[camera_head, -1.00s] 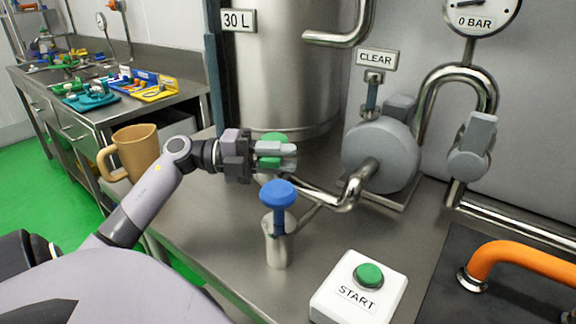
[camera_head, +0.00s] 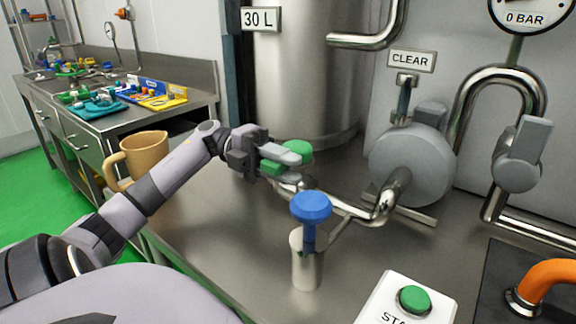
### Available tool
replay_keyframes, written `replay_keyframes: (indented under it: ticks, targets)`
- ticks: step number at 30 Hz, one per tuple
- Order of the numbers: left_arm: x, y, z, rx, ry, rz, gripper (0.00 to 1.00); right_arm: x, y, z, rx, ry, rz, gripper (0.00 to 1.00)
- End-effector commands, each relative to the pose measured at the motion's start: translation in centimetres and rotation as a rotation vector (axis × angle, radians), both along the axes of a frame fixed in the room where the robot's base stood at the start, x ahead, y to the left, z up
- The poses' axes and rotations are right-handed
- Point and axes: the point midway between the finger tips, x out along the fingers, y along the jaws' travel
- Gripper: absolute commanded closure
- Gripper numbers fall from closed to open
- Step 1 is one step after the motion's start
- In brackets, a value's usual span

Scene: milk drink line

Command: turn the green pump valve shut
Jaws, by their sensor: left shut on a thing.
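The green pump valve (camera_head: 299,147) has a round green knob and sits at the foot of the steel tank, on the pipe that runs to the pump. My left gripper (camera_head: 286,157) reaches in from the left and is shut on this green knob. Its fingers hide part of the knob, and green shows both beyond and between them. The valve's stem and body below are mostly hidden. My right gripper is not in view.
A blue-knobbed valve (camera_head: 311,207) stands just in front. A grey pump (camera_head: 412,165) is to the right, a white START box (camera_head: 385,297) at the front. A tan mug (camera_head: 146,153) is near my left arm. Bare counter lies left of the blue valve.

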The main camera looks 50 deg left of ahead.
Motion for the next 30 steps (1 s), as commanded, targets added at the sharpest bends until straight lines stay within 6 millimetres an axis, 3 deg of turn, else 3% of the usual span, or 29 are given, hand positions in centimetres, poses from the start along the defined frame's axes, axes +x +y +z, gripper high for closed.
replay_keyframes:
  ticks: [18, 19, 21, 30]
  targets:
    - [-0.19, -0.03, 0.02, 0.0, 0.001, -0.022, 1.0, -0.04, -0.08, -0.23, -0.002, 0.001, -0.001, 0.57]
    - [-0.19, -0.04, 0.02, 0.0, 0.001, -0.022, 0.68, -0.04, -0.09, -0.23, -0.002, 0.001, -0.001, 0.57]
    - [-0.19, -0.04, 0.02, 0.0, 0.001, -0.022, 0.53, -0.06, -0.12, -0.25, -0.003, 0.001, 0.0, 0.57]
    - [-0.2, -0.05, 0.01, 0.0, 0.0, -0.023, 0.53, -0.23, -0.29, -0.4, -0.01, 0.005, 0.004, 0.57]
